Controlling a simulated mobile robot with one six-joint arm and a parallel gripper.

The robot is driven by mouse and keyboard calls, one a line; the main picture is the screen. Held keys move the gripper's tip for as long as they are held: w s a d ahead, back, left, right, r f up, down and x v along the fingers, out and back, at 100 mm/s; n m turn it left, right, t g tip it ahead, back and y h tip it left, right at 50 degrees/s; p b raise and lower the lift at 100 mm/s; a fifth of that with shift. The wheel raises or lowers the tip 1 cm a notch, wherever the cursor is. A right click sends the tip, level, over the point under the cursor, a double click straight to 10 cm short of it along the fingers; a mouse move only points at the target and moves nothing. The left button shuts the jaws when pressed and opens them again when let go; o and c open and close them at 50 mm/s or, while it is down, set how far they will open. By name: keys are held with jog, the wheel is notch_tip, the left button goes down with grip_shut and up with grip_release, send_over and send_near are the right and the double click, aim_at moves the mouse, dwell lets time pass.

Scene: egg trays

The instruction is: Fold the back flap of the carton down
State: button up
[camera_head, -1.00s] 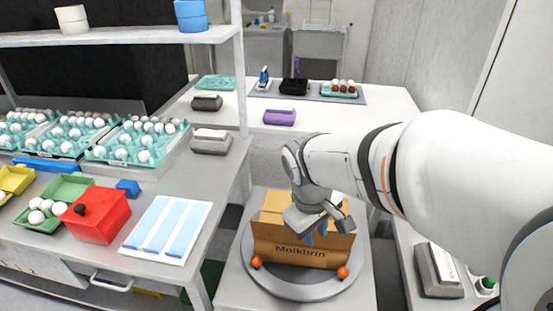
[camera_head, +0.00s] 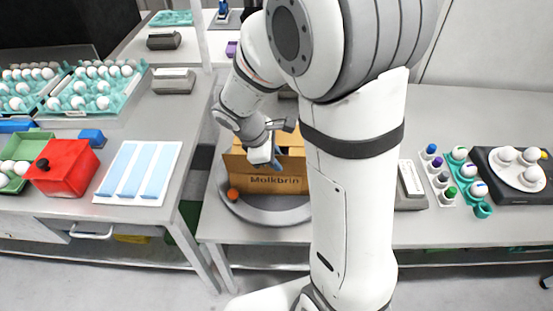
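A brown cardboard carton (camera_head: 240,174) with "Molkbrin" printed on its front stands on a round grey turntable (camera_head: 250,212). My arm hides the carton's right end and much of its top. A lighter brown part of the top shows at the right of my gripper, but I cannot tell which flap it is. The back flap's position cannot be made out. My gripper (camera_head: 276,157) is at the carton's top, overlapping the upper part of its front face. Its fingers are small and partly hidden, so their opening and any contact are unclear.
On the left table are a red box (camera_head: 62,172), a blue-striped white board (camera_head: 139,172) and egg trays.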

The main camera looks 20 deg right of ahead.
jog(key=shift+d+f, duration=0.2)
jog(key=shift+f, duration=0.25)
jog(key=shift+c, duration=0.3)
grip_shut()
dwell(0.9)
